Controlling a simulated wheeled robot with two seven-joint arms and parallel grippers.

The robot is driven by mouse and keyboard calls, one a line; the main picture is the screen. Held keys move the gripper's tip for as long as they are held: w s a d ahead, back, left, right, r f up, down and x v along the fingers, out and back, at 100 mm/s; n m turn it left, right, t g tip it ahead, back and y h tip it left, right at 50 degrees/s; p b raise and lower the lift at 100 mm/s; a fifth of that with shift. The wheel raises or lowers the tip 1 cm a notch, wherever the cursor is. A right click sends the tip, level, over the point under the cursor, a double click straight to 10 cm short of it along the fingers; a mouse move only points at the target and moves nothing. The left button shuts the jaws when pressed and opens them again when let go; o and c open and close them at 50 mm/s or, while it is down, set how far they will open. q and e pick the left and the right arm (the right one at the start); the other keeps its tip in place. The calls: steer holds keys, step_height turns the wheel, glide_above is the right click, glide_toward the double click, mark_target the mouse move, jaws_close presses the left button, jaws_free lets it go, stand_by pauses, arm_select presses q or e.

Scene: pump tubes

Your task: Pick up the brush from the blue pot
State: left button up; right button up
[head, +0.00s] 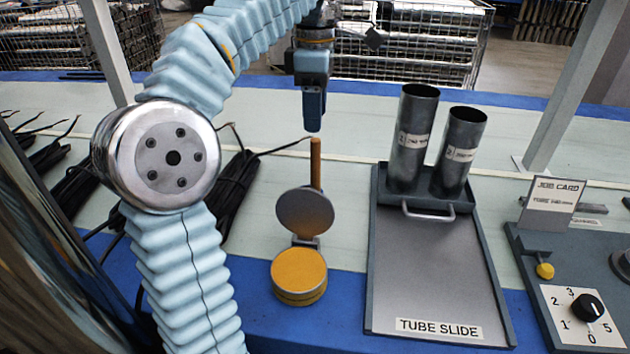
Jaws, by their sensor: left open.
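The brush shows as an upright wooden handle (316,163); its lower end is hidden behind a round grey disc (305,212). The disc stands tilted up like a raised lid behind a short round tin (299,290) with an orange top. I see no clearly blue pot; what the brush stands in is hidden by the disc. My left gripper (313,124) points down just above the top of the handle, with a small gap in the picture. It is open and holds nothing; its fingers show nearly edge-on. My right gripper is not in view.
A grey tube slide tray (440,290) holds two upright metal tubes (412,140) right of the tin. A dial panel (575,300) and job card (553,194) are at far right. Black cables (235,190) lie left of the brush. Wire baskets (410,45) stand behind the table.

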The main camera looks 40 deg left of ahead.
mark_target(314, 159)
arm_select(q)
step_height(314, 159, down, 5)
steer(key=shift+r+b, duration=0.1)
steer(key=shift+b, duration=0.45)
steer(key=f, duration=0.1)
steer(key=f+b, duration=0.1)
steer(key=f, duration=0.3)
steer(key=shift+s+f+b, duration=0.25)
steer(key=shift+b, duration=0.1)
jaws_close()
